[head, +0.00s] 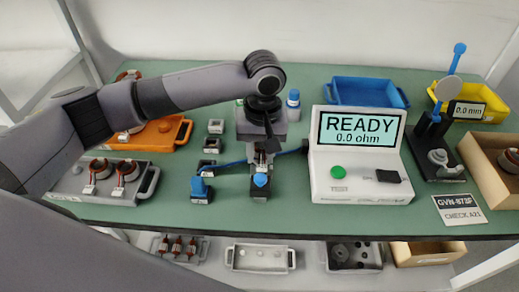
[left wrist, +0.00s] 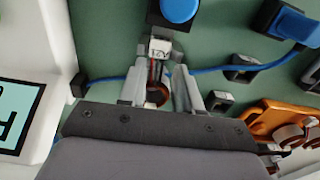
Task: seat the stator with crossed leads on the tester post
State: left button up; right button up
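A stator with a copper winding (left wrist: 157,95) sits between the fingers of my left gripper (left wrist: 160,80). In the head view my left gripper (head: 262,150) is over a dark fixture with a blue knob (head: 260,181), left of the tester (head: 360,165). The blue knob also shows beyond the tag in the left wrist view (left wrist: 180,8). The post is hidden, so I cannot tell whether the stator touches it. My right gripper is not in view.
The tester screen reads READY 0.0 ohm. A blue cable (head: 228,164) runs past the fixture to another blue-knobbed block (head: 199,188). A grey tray (head: 65,184) and orange tray (head: 182,132) hold stators.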

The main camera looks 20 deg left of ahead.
pick_arm(q)
jog(key=shift+s+d+f, duration=0.2)
jog(key=shift+d+f, duration=0.15)
jog(key=shift+r, duration=0.35)
notch_tip(320, 180, up, 6)
jog(key=shift+w+a+f, duration=0.1)
jog(key=shift+w+a, duration=0.05)
jog(key=shift+a+r, duration=0.1)
jog(key=shift+r, duration=0.55)
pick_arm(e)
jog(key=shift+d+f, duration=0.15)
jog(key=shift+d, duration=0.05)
